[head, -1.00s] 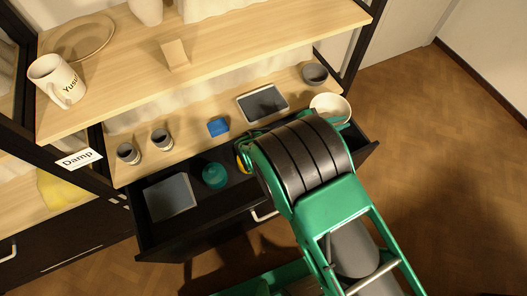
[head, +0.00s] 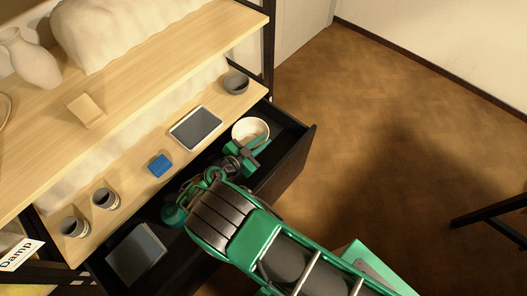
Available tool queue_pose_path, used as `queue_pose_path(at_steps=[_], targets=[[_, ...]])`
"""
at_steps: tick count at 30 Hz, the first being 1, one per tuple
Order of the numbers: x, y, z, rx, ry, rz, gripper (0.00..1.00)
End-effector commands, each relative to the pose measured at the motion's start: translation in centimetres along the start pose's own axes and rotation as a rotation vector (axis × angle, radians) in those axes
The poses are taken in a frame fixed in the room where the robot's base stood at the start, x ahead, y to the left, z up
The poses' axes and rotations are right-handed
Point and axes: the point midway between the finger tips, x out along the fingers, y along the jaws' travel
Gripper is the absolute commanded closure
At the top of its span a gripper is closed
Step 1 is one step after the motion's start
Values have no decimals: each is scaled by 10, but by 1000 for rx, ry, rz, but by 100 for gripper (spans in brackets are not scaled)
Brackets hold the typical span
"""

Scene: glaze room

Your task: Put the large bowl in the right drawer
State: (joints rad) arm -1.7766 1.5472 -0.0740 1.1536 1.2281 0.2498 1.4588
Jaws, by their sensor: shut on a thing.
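The large bowl (head: 250,127) is white and shows in the head view at the right end of the open drawer. My gripper (head: 246,147) is shut on its near rim. The bowl is over or inside the drawer; whether it touches the floor is unclear. The right drawer (head: 289,168) is black and pulled out below the wooden shelf. My arm hides the drawer's middle and part of its front.
A grey box (head: 136,254) and a teal jar (head: 173,215) are in the drawer's left part. On the shelf above stand two cups (head: 105,199), a blue block (head: 160,165), a grey-topped tray (head: 195,128) and a small grey bowl (head: 235,83). Open floor lies right.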

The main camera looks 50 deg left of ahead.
Motion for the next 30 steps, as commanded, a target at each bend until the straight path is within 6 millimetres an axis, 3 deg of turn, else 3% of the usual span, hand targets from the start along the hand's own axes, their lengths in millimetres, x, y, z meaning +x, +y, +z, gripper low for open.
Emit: queue_pose_path(at_steps=[4,19,30], targets=[[9,6,22,1,2,0,100],[25,18,61,3,3,1,100],[27,20,67,3,2,1,100]])
